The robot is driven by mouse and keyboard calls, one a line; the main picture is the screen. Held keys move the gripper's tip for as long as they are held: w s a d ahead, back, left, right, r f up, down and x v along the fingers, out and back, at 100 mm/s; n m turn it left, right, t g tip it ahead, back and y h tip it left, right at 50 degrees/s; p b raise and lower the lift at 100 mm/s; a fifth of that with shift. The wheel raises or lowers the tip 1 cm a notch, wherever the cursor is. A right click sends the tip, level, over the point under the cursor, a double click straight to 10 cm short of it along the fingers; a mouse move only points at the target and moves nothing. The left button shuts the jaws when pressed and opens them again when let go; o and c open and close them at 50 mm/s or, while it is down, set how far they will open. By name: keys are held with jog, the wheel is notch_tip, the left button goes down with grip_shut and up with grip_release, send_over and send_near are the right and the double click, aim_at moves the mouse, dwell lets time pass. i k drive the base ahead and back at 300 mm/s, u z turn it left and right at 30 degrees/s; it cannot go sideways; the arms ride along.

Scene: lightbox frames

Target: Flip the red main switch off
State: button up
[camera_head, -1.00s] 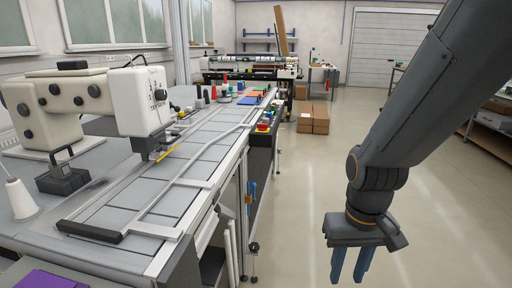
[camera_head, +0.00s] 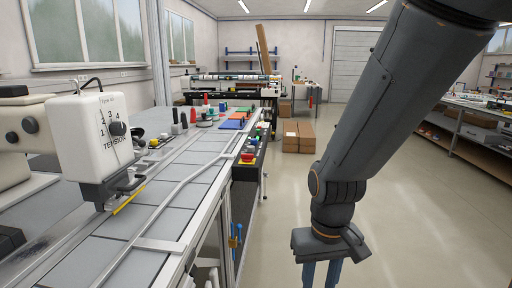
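A small red knob with yellow and green around it (camera_head: 247,157) sits on the dark control box along the right side of the workbench. It is too small to tell whether this is the main switch or which way it is set. My gripper (camera_head: 321,274) hangs fingers down at the bottom of the view, over the floor to the right of the bench. Its two blue fingers are apart with nothing between them, and their tips are cut off by the frame's edge. It is well apart from the control box.
The long workbench (camera_head: 150,228) with a metal rail fills the left side, with a white sewing machine (camera_head: 85,135) on it. Cardboard boxes (camera_head: 298,136) stand on the floor beyond. Shelving (camera_head: 470,128) lines the right. The floor between is clear.

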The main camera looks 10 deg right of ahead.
aim_at(245, 158)
jog(key=k, duration=0.6)
jog(key=z, duration=0.7)
jog(key=i, duration=1.65)
jog(key=u, duration=0.35)
